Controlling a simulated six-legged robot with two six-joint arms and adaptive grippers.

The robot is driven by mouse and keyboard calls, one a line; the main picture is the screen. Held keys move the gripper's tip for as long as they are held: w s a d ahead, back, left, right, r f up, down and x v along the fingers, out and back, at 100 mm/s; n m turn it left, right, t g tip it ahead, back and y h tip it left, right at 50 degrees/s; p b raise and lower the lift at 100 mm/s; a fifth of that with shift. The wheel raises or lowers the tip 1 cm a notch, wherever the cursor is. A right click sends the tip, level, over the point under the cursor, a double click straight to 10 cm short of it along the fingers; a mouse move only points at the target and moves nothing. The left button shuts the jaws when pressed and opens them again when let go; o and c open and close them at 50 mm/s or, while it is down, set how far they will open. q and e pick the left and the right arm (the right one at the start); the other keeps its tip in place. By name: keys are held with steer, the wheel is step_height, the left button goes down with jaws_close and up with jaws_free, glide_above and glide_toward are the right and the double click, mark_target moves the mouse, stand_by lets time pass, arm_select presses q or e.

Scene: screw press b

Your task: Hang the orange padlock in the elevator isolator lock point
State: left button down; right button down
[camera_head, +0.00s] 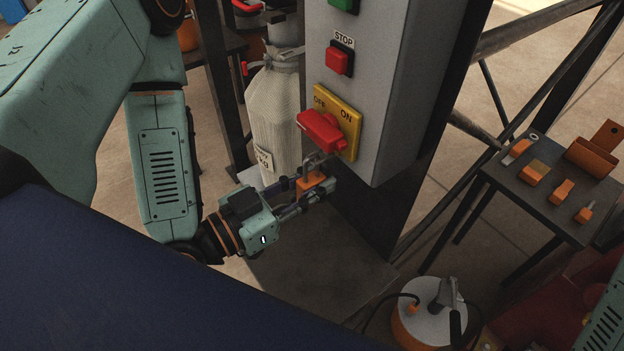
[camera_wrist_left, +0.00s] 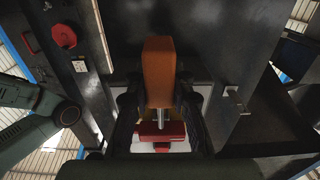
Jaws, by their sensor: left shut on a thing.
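The orange padlock (camera_head: 311,184) is held by my left gripper (camera_head: 313,190), which is shut on its body. The padlock's grey shackle points up, just below the red isolator handle (camera_head: 321,131) on its yellow OFF/ON plate (camera_head: 350,116). The handle slants across the plate. In the left wrist view the padlock body (camera_wrist_left: 158,72) sits between the fingers, and its shackle (camera_wrist_left: 161,118) reaches toward the red handle (camera_wrist_left: 160,131). I cannot tell whether the shackle touches the handle or passes through the lock point. My right gripper is not in view.
The grey control box (camera_head: 395,80) carries a red STOP button (camera_head: 339,62) above the isolator. A pale sack (camera_head: 275,115) hangs behind the gripper. A dark side table (camera_head: 545,205) with several orange items stands right. A white-topped round container (camera_head: 430,325) stands on the floor below.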

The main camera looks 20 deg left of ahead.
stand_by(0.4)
arm_select(q)
steer(key=c, duration=1.2)
jaws_free()
steer(key=shift+o, duration=0.6)
